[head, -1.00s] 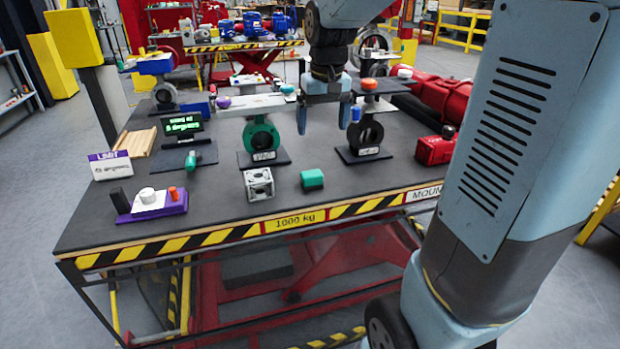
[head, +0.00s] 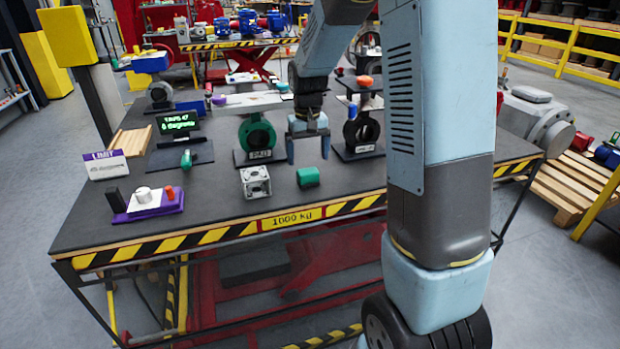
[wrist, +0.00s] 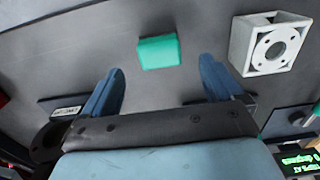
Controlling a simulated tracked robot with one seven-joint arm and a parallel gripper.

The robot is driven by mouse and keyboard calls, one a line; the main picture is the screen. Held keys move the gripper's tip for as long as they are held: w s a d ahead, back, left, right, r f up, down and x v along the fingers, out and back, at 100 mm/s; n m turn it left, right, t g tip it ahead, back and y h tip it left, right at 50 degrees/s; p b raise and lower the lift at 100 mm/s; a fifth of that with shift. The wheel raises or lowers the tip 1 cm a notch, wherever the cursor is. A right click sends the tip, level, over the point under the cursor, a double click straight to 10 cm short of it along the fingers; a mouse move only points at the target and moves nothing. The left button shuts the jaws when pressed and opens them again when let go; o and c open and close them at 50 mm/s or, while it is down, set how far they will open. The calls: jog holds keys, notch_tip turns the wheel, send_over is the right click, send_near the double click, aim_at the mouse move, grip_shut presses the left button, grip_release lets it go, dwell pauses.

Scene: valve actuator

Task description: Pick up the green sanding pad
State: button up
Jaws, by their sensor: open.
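The green sanding pad (head: 308,177) is a small green block lying on the dark table top (head: 225,205) near its front edge. It also shows in the wrist view (wrist: 159,52), upper middle, beyond and between my fingertips. My gripper (head: 308,148) is open and empty, above the table and behind the pad in the head view. Its two blue fingers also show in the wrist view (wrist: 160,85), apart from the pad.
A grey metal cube with round holes (head: 255,182) stands close left of the pad. Valves (head: 257,137) on dark plates stand behind. A purple control box (head: 150,203) is at front left. The table front between box and cube is clear.

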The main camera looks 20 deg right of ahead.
aim_at(308, 171)
jog(key=shift+w+f, duration=0.1)
jog(key=shift+f, duration=3.4)
jog(key=shift+c, duration=0.2)
jog(key=c, duration=1.1)
